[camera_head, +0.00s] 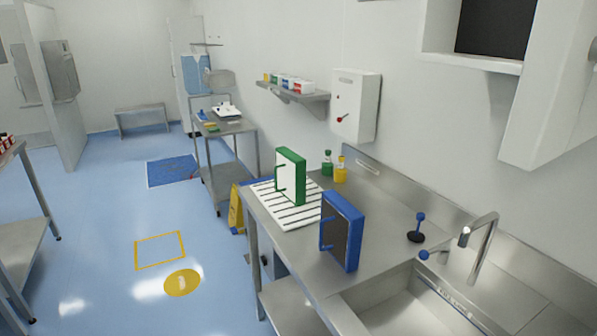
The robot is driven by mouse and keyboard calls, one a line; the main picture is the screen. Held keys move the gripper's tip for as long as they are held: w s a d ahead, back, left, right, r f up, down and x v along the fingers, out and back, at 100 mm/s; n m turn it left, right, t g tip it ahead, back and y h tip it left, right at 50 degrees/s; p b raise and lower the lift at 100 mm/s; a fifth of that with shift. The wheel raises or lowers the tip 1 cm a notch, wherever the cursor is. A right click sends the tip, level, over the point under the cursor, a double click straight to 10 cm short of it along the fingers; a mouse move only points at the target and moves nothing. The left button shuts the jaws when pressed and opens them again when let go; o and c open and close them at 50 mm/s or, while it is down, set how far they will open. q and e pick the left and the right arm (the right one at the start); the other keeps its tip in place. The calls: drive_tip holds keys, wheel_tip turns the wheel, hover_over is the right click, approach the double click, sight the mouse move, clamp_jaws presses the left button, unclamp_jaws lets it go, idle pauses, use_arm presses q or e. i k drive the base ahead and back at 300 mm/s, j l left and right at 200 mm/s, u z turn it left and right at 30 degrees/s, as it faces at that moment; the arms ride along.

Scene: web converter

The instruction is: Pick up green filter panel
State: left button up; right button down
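The green filter panel (291,177) stands upright on a white slatted rack (269,205) at the left end of the steel counter. It has a green frame, a pale face and a green handle on its left side. None of its front is covered. Neither of my grippers shows in the head view.
A blue-framed dark panel (342,231) stands upright on the counter near the sink (405,307). Green (327,163) and yellow (341,170) bottles stand behind, by the wall. A tap (478,240) rises at the right. Blue floor (110,230) left of the counter is open.

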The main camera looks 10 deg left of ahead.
sight(290, 169)
drive_tip(key=i+j+z, duration=0.3)
drive_tip(key=j, duration=0.35)
drive_tip(key=i+j+z, duration=0.15)
drive_tip(key=i+j, duration=0.15)
drive_tip(key=i+j+z, duration=0.2)
drive_tip(key=j, duration=0.3)
drive_tip(key=j+z, duration=0.15)
drive_tip(key=j, duration=0.2)
drive_tip(key=i+j, duration=0.05)
